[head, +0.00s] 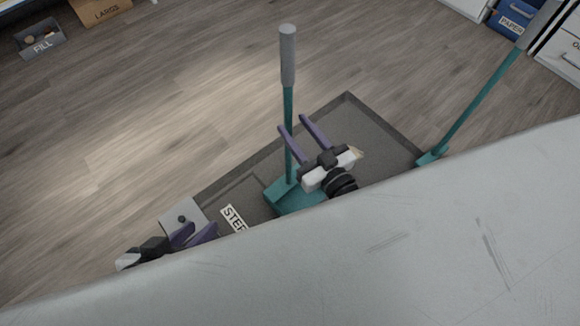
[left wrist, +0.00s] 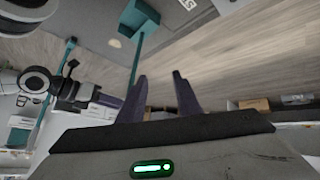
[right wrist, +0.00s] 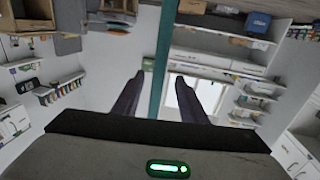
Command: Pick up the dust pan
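The dust pan (head: 285,196) is teal and stands on the dark mat, with an upright handle that ends in a grey grip (head: 288,55). Its teal body also shows in the left wrist view (left wrist: 138,20). My right gripper (head: 292,123) is open beside the handle, and one finger overlaps it in the head view. In the right wrist view a teal handle (right wrist: 163,45) runs between the open fingers; contact cannot be told. My left gripper (head: 203,229) is open and empty, low at the left near the mat's corner.
A second teal long-handled tool (head: 470,115) stands at the mat's right end. The mat (head: 375,135) carries a white label. A FILL bin (head: 40,40) and a blue PAPER bin (head: 512,20) are at the back. A large grey surface hides the lower part. Wooden floor at left is clear.

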